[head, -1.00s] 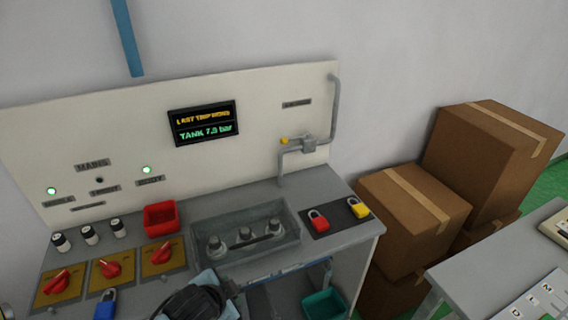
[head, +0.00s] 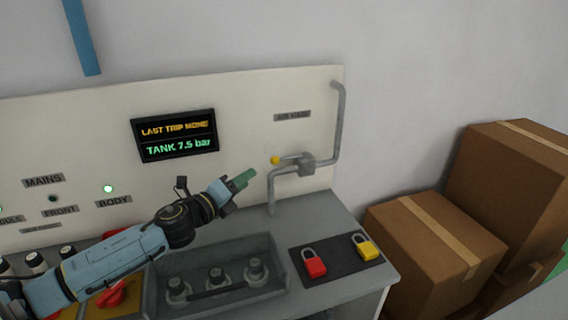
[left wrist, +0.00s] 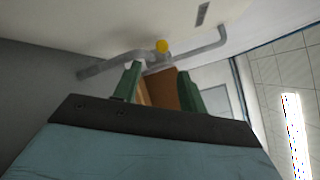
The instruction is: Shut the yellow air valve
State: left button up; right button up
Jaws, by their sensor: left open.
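The air valve has a yellow-knobbed lever (head: 276,160) on a grey valve body (head: 307,164), set in a grey pipe on the white back panel. The lever points left, along the pipe run. My left gripper (head: 246,178), with green fingers, is to the left of the yellow knob and a little lower, not touching it in the head view. In the left wrist view the yellow knob (left wrist: 162,46) shows beyond and between the two parted green fingers (left wrist: 157,82). The left gripper is open and empty. My right gripper is not in view.
A display (head: 175,136) reads TANK 7.5 bar. A red padlock (head: 315,267) and a yellow padlock (head: 368,250) lie on a black mat. A grey tray (head: 160,300) with several knobs is below my left arm. Cardboard boxes (head: 430,250) stand right of the bench.

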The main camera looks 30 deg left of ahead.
aim_at(272, 162)
pick_arm(q)
jog(key=w, duration=0.3)
jog(key=w+d, duration=0.1)
jog(key=w, duration=0.7)
jog(key=shift+d+r+p, duration=0.2)
jog(key=shift+p, duration=0.1)
jog(key=shift+w+d, duration=0.1)
jog(key=shift+w, duration=0.6)
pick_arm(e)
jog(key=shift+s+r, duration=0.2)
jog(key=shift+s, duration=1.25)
pick_arm(q)
grip_shut()
